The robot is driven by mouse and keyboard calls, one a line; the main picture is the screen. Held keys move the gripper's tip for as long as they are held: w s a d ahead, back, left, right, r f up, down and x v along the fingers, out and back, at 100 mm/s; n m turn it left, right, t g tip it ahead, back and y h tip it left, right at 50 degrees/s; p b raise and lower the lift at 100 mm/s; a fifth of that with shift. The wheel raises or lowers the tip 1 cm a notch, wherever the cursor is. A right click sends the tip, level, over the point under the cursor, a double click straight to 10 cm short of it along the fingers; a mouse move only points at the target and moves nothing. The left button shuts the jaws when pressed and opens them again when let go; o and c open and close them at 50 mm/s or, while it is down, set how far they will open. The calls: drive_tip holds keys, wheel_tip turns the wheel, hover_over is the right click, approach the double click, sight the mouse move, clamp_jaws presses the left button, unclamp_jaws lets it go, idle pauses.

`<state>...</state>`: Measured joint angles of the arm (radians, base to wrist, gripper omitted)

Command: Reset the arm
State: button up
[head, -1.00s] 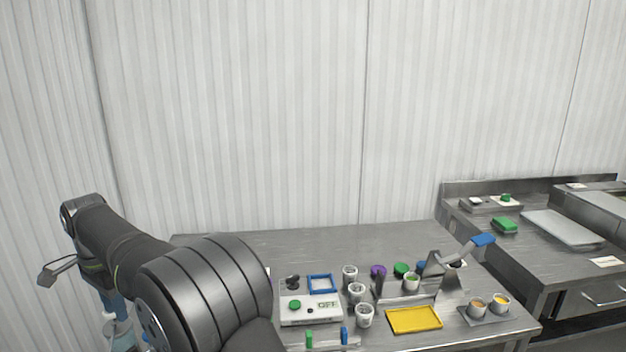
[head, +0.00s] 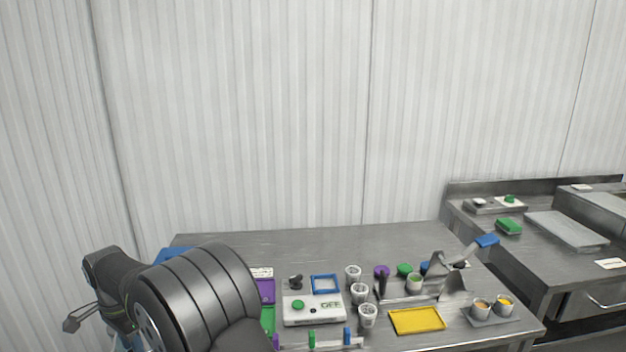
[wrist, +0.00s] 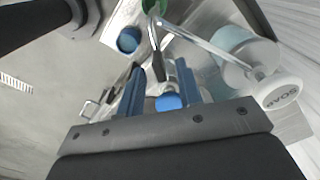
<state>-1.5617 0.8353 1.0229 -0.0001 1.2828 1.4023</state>
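My gripper (wrist: 160,68) shows in the wrist view with its two blue fingers spread apart. A round blue thing (wrist: 170,102) and thin metal pieces appear between or below the fingers; I see nothing clearly clamped. The fingers are mostly hidden there by the arm and the frame edge.
A soap bottle (wrist: 240,55) stands close to the right of the fingers. A blue cup-like thing (wrist: 129,39) is beyond. The table holds a white scale (head: 314,309), several cups, a yellow tray (head: 417,320) and a purple tray (head: 266,291). The table's back is clear.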

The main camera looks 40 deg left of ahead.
wheel_tip(320, 180, down, 2)
drive_tip(key=shift+f, duration=0.1)
drive_tip(key=shift+w+d+r+n, duration=0.2)
drive_tip(key=shift+d+n, duration=0.3)
drive_tip(key=shift+n, duration=0.6)
drive_tip(key=o, duration=1.5)
drive_tip(key=d+r+n+t+y, duration=0.1)
drive_tip(key=d+r+n+y, duration=0.15)
drive_tip(key=r, duration=0.55)
drive_tip(key=d+r+n+y, duration=0.2)
drive_tip(key=d+r+n, duration=0.15)
drive_tip(key=r, duration=0.35)
drive_tip(key=shift+m, duration=0.3)
drive_tip(key=x, duration=0.9)
drive_tip(key=shift+s+d+f, duration=0.1)
drive_tip(key=shift+s, duration=0.1)
